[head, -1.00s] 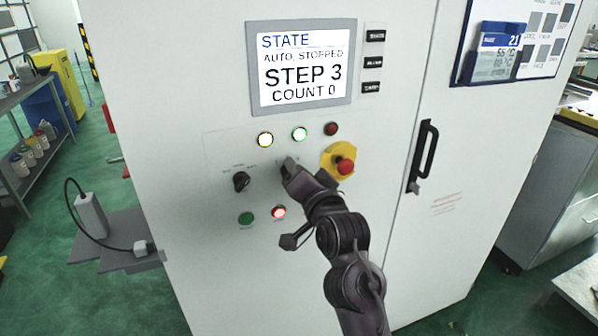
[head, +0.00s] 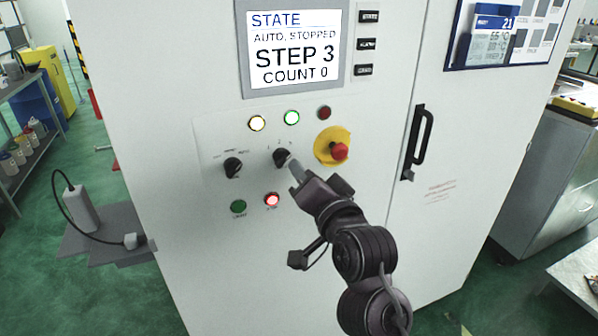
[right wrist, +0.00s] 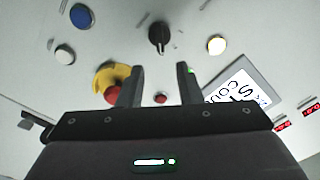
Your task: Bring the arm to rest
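The white control cabinet (head: 160,60) carries a screen (head: 293,47) reading AUTO, STOPPED, STEP 3, COUNT 0. My right gripper (head: 296,168) is just right of and below the right black selector knob (head: 282,158), apparently off it. In the right wrist view my right gripper (right wrist: 161,75) has its fingers spread, nothing between them, and a black knob (right wrist: 160,37) stands beyond the tips. A left black knob (head: 232,167) and a yellow-backed red emergency button (head: 338,150) flank the right knob. My left gripper is not in view.
Yellow (head: 257,123) and green (head: 291,118) lamps and the red button (head: 271,200) are lit. A black door handle (head: 417,140) sticks out at right.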

